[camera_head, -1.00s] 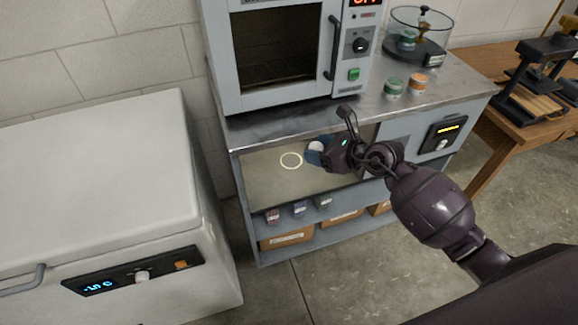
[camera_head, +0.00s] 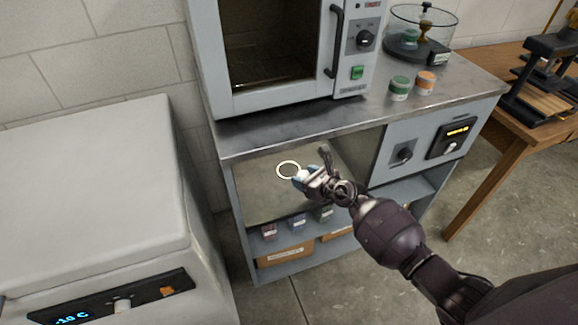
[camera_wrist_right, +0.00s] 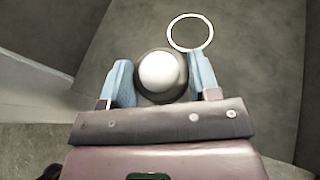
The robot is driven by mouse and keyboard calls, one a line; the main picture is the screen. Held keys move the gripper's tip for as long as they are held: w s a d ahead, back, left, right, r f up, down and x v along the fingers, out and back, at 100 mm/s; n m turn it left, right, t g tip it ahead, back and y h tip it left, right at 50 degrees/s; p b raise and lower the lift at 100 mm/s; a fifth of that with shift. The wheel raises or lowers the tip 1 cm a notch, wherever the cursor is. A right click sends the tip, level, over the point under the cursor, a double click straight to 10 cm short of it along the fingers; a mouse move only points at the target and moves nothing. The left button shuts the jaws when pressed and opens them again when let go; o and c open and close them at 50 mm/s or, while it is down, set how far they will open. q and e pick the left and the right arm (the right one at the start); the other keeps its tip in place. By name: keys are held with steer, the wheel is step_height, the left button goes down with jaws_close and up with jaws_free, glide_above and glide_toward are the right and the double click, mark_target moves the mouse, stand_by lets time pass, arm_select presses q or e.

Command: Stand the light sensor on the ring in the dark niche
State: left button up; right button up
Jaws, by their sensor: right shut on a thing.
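The light sensor (camera_wrist_right: 158,72) has a white dome on a dark round base. It sits between the two blue fingers of my right gripper (camera_wrist_right: 162,82), which is shut on it. In the head view my right gripper (camera_head: 303,178) reaches into the niche (camera_head: 260,200) below the steel top, and the sensor's white dome (camera_head: 301,175) just shows. The ring (camera_head: 289,170) is a pale circle on the niche floor, just left of the gripper. In the wrist view the ring (camera_wrist_right: 190,32) lies ahead and slightly right of the sensor, apart from it in the picture. My left gripper is not in view.
An oven (camera_head: 275,50) stands on the steel top (camera_head: 300,125) above the niche. A control panel (camera_head: 430,140) is right of the opening. Small boxes and cartons (camera_head: 286,254) fill the shelf below. A white freezer (camera_head: 95,190) stands at the left.

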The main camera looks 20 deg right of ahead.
steer(key=b, duration=0.4)
glide_above(290, 171)
steer(key=shift+s+f, duration=0.1)
steer(key=shift+f, duration=0.25)
steer(key=shift+s+f+b, duration=0.2)
steer(key=shift+f+b, duration=0.1)
steer(key=shift+f, duration=0.5)
steer(key=shift+w+d+f, duration=0.1)
steer(key=shift+f, duration=0.05)
steer(key=shift+f+b, duration=0.3)
steer(key=f+b, duration=0.1)
steer(key=f, duration=0.1)
steer(key=f+b, duration=0.1)
steer(key=f, duration=0.1)
steer(key=shift+s+f, duration=0.2)
steer(key=shift+f, duration=0.05)
steer(key=shift+w+f+b, duration=0.1)
steer(key=shift+w+b, duration=0.15)
steer(key=shift+b, duration=0.05)
steer(key=shift+w+r, duration=0.15)
steer(key=shift+r, duration=0.35)
steer(key=shift+f, duration=0.25)
steer(key=o, duration=0.9)
steer(key=shift+o, duration=0.5)
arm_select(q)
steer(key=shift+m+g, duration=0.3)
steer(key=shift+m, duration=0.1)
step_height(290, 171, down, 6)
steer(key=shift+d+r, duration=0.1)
